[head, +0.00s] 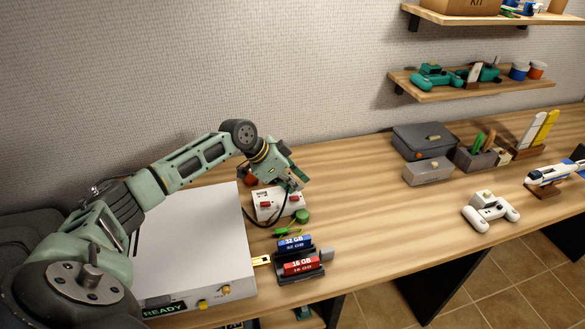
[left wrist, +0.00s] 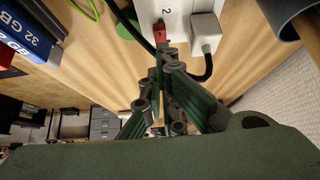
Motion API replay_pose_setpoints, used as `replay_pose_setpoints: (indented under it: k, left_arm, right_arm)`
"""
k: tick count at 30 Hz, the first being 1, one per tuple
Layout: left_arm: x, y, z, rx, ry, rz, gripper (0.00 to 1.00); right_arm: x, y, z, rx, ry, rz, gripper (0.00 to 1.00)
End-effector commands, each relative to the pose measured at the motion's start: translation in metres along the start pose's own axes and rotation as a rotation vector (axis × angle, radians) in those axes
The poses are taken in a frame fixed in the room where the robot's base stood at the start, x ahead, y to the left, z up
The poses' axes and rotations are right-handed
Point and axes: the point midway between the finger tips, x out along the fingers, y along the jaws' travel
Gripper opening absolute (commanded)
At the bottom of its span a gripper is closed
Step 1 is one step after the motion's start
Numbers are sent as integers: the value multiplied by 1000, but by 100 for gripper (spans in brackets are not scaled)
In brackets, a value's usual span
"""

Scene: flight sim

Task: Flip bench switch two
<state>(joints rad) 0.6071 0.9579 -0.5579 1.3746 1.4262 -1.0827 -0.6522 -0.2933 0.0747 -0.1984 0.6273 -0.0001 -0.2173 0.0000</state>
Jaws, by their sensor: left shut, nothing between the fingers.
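A white switch box (head: 268,209) with red switches stands on the bench in the head view. In the left wrist view the white box (left wrist: 176,12) carries a "2" and a red switch (left wrist: 159,30) under that mark. My left gripper (head: 294,185) is above the box's back right part, pointing down, and hides some of it. In the left wrist view its shut, empty fingers (left wrist: 163,60) end right by the red switch; I cannot tell whether they touch it. My right gripper is in neither view.
A pale plug (left wrist: 205,30) with a black cable sits right beside the switch. The large READY unit (head: 190,245) and a stand with blue (head: 295,243) and red (head: 302,266) modules stand close. The bench's middle is clear.

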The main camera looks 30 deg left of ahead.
Motion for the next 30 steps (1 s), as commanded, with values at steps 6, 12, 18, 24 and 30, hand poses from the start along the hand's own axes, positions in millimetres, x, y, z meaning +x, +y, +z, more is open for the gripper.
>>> replay_pose_setpoints:
  k: [6, 12, 18, 24, 30]
  left_arm:
    - [8, 0, 8, -1, 1, 0, 0]
    - [9, 0, 9, 0, 1, 0, 0]
    - [12, 0, 13, -1, 15, 1, 0]
    - [19, 1, 27, -2, 117, 3, 0]
    - [14, 1, 30, -1, 215, 1, 0]
  right_arm:
    - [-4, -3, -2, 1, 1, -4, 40]
    - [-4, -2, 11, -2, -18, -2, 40]
    - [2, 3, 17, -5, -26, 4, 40]
    - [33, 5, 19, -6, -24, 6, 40]
    - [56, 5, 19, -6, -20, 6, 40]
